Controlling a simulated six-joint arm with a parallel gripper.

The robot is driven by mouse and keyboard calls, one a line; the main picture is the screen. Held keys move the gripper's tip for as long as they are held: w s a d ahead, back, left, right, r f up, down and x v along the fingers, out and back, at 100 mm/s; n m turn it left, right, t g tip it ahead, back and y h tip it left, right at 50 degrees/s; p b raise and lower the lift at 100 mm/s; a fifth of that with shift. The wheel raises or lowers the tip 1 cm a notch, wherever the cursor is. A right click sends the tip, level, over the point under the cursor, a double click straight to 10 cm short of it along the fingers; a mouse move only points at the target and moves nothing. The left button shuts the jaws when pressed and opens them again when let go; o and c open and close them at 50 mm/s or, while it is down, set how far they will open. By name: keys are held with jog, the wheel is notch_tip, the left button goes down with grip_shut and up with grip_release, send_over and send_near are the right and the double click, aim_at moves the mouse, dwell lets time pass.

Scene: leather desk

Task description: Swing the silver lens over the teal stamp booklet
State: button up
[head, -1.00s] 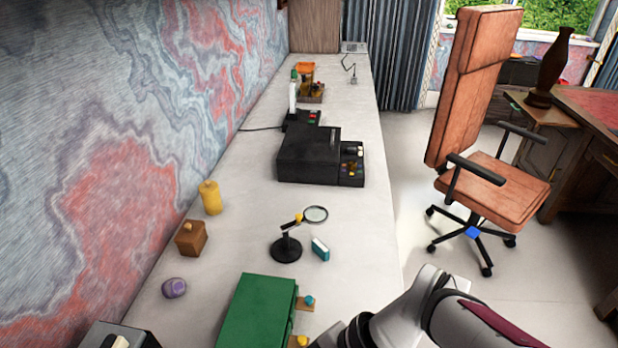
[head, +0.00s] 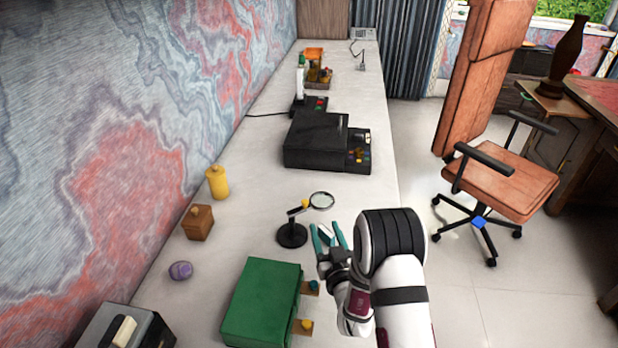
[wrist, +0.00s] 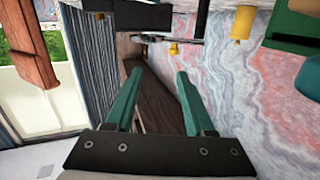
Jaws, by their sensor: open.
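The silver lens (head: 321,200) is a round glass in a dark ring, at the end of an arm on a black stand (head: 292,236) with a yellow knob (head: 305,203). In the wrist view the lens (wrist: 165,40) looks nearly edge-on, beyond my fingertips, with a yellow knob (wrist: 174,48) beside it. My gripper (head: 325,228) has teal fingers and is open, just right of the stand and below the lens in the head view; nothing shows held between the fingers (wrist: 160,74). The teal stamp booklet is mostly or wholly hidden behind the fingers in the head view; I cannot separate it from them.
A green box (head: 262,302) with small knobbed drawers stands in front of the stand. A black machine (head: 318,142) is behind it. A yellow canister (head: 217,183), brown box (head: 198,222) and purple stone (head: 181,271) line the left. The desk is clear between machine and lens.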

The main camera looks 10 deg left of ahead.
aim_at(311, 203)
jog(key=w+a+f+n+y, duration=0.1)
jog(key=w+a, duration=0.6)
jog(key=w, duration=0.6)
jog(key=shift+w+a, duration=0.15)
jog(key=shift+a, duration=0.25)
grip_shut()
dwell(0.8)
